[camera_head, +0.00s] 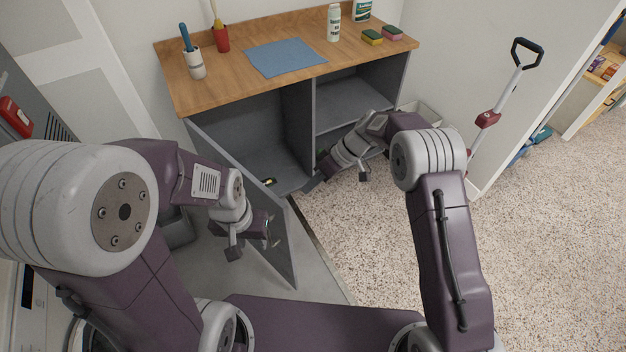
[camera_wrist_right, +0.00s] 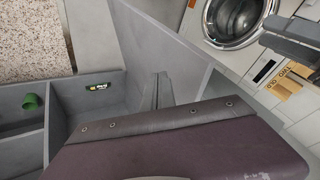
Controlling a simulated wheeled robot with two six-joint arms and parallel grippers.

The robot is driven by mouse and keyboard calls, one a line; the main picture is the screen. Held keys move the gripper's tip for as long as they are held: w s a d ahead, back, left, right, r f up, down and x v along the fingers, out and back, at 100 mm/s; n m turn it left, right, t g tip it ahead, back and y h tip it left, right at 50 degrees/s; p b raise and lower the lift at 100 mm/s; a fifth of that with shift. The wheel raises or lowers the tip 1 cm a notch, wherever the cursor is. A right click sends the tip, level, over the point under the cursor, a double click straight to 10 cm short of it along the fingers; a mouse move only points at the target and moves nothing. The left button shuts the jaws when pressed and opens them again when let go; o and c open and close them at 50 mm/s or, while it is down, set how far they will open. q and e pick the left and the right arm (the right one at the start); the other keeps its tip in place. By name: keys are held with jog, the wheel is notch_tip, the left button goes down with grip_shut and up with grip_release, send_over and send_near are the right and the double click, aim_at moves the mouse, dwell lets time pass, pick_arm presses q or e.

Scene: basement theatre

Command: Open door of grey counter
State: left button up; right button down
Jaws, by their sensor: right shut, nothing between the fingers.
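The grey counter (camera_head: 298,120) has a wooden top and a dark grey body with a middle divider. Its left door (camera_head: 262,222) stands swung wide open towards me, baring the left compartment. The door also shows in the right wrist view (camera_wrist_right: 172,45). My left gripper (camera_head: 270,230) is at the door's outer face, near its free edge; whether its fingers touch it or are apart is unclear. My right gripper (camera_head: 310,184) is low in front of the counter, near the divider's foot, its fingers shut and empty. Its fingers show in the right wrist view (camera_wrist_right: 161,92).
A handled pole (camera_head: 505,95) leans at right. Speckled floor (camera_head: 550,230) is clear at right. A washer (camera_wrist_right: 236,18) stands beyond the door.

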jog(key=s+a+f, duration=0.4)
jog(key=a, duration=0.1)
jog(key=shift+a, duration=0.25)
